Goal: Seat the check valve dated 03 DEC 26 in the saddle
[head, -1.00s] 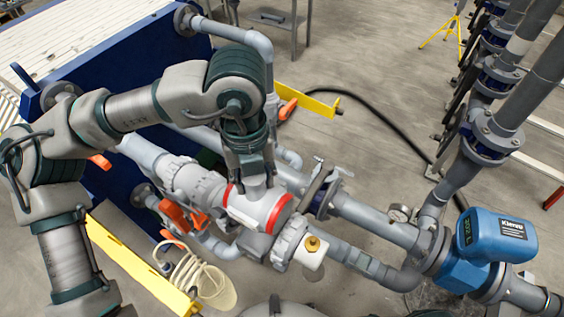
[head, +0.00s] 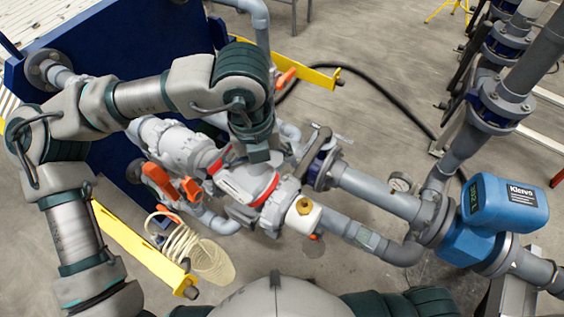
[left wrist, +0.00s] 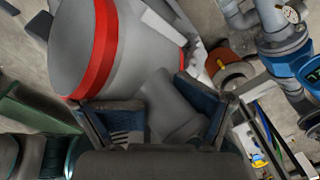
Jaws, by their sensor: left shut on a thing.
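A grey check valve (head: 232,176) with red bands sits among the pipe fittings in the head view, partly under my left gripper (head: 258,156). In the left wrist view, the valve's thick grey barrel and red band (left wrist: 103,45) fill the upper left. My left gripper also shows there (left wrist: 145,105), its two blue-padded fingers shut on a grey stub (left wrist: 172,105) of the valve. I cannot read a date on the valve. I cannot make out the saddle or tell whether the valve touches it. My right gripper is not in view.
Orange-handled valves (head: 172,184) lie left of the check valve. A white fitting with a brass cap (head: 303,212) stands close on its right.

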